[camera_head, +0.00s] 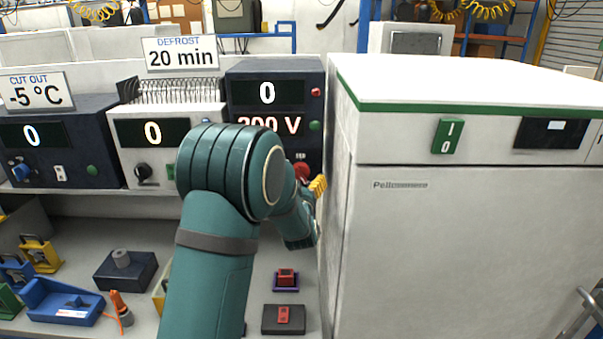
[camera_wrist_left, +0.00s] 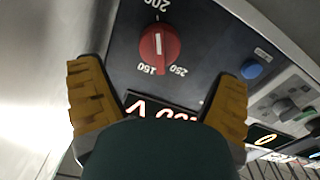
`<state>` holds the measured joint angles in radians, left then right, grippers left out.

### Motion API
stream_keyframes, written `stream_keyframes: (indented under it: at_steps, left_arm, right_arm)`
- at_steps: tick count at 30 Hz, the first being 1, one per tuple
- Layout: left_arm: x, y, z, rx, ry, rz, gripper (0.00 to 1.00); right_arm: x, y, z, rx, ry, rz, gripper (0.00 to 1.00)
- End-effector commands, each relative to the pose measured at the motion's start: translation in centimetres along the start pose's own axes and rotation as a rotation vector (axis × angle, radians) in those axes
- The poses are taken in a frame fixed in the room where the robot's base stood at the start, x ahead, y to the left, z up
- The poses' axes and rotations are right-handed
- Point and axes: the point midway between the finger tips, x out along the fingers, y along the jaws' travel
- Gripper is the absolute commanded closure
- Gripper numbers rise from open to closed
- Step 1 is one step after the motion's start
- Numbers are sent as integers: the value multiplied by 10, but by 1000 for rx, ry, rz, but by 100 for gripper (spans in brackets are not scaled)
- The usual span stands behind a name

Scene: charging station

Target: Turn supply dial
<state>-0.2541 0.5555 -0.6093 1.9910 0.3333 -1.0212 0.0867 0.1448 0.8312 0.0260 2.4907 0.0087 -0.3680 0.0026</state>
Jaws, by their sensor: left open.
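The red supply dial (camera_wrist_left: 158,47) shows in the wrist view on a dark panel, with 150, 200 and 250 printed around it. A pale mark on its upper face points toward 200. My left gripper (camera_wrist_left: 160,75) is open, its yellow fingers on either side of the dial with clear gaps; no contact shows. In the head view my teal left arm hides part of the dark supply unit (camera_head: 270,78); the dial (camera_head: 302,170) peeks out near a yellow fingertip (camera_head: 318,187). The unit's displays read 0 and, partly covered, 200 V. My right gripper is out of view.
A white cabinet (camera_head: 430,250) with a green-edged top stands close to the right of the dial. Left of the supply unit are a white unit (camera_head: 125,170) and a dark unit (camera_head: 100,180). Small parts, including a blue tray (camera_head: 60,302), lie on the bench below.

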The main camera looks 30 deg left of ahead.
Motion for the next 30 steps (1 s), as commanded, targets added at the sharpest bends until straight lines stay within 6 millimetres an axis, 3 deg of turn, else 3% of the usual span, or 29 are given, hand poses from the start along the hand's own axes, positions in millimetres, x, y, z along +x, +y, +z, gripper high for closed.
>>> stream_keyframes:
  at_steps: [6,12,25,30]
  left_arm:
    - [39,0,0,3,1,0,10]
    - [60,0,0,1,0,0,10]
    - [67,0,0,1,-1,1,11]
    - [66,0,0,1,-1,1,71]
  right_arm:
    - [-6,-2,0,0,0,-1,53]
    - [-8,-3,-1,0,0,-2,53]
    - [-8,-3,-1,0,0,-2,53]
    - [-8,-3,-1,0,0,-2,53]
